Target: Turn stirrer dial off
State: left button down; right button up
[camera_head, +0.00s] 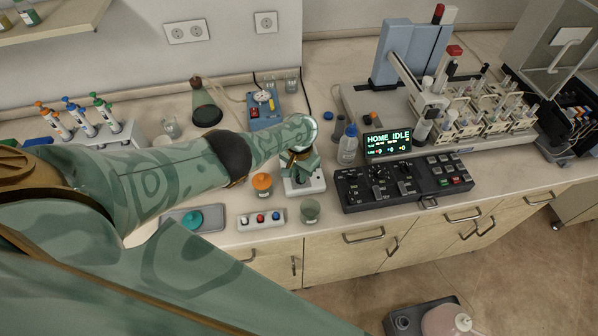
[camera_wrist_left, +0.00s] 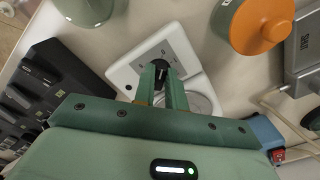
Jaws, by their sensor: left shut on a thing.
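The stirrer is a small white unit (camera_head: 317,187) on the bench, mostly covered by my left arm in the head view. In the left wrist view its white body (camera_wrist_left: 190,52) shows a black dial (camera_wrist_left: 161,63) on its top face. My left gripper (camera_wrist_left: 164,78) has its two green fingers closed around the dial, one on each side. In the head view the left gripper (camera_head: 302,163) sits right over the stirrer, and the dial is hidden there. The dial's marking is too small to read. My right gripper is not in view.
A black control panel (camera_head: 430,187) lies to the right. A button box (camera_head: 261,220) lies near the bench edge. A blue gauge device (camera_head: 265,110) stands behind.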

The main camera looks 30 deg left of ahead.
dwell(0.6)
pick_arm(q)
jog(key=c, duration=1.4)
grip_release()
jog(key=shift+c, duration=0.2)
notch_tip(320, 180, up, 16)
jog(key=p, duration=1.2)
jog(key=shift+r+p, duration=0.15)
jog(key=shift+p, duration=0.25)
jog(key=shift+d, duration=0.1)
